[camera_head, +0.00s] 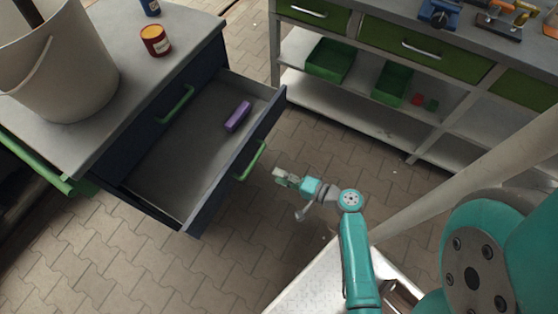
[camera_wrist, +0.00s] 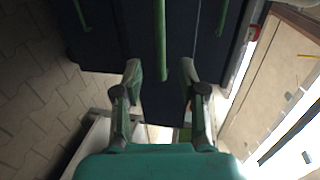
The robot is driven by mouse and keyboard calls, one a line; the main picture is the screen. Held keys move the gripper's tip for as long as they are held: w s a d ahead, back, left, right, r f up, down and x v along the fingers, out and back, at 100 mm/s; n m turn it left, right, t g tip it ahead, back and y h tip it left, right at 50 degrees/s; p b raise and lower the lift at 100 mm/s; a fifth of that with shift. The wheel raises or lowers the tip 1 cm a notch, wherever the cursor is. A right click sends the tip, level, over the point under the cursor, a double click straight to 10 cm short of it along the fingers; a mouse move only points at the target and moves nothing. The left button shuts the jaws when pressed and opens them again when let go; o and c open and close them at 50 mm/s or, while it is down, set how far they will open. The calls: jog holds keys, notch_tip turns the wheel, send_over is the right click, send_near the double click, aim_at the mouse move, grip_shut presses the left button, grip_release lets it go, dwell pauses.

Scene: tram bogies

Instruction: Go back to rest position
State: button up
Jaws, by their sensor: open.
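My gripper (camera_head: 281,174) is at the end of my teal arm, to the right of an open drawer and apart from its green handle (camera_head: 250,160). In the wrist view my gripper (camera_wrist: 160,80) has its two fingers spread with nothing between them that it holds. A green handle on the dark front shows beyond the fingertips there (camera_wrist: 160,40). The drawer (camera_head: 165,180) is pulled out of the dark cabinet. A purple block (camera_head: 238,116) lies inside it.
On the cabinet top stand a large pale bucket (camera_head: 58,65), a red can (camera_head: 155,40) and a blue can (camera_head: 150,7). A workbench (camera_head: 440,60) with green drawers and green bins (camera_head: 330,60) stands at the back right. Paved floor (camera_head: 350,150) lies open between cabinet and bench.

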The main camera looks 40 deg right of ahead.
jog(key=s+a+f+n+g+h, duration=0.1)
jog(key=s+a+n+g+h, duration=0.2)
jog(key=s, duration=0.5)
jog(key=s+a+n+g+h, duration=0.1)
jog(key=s+a+n+h, duration=0.1)
jog(key=s+a, duration=0.35)
jog(key=s+r+n+t, duration=0.2)
jog(key=s+r+n, duration=0.2)
jog(key=r, duration=0.6)
jog(key=s+r+n+t, duration=0.2)
jog(key=s+r+n, duration=0.3)
jog(key=r, duration=0.5)
jog(key=shift+s+d, duration=0.15)
jog(key=shift+s, duration=0.15)
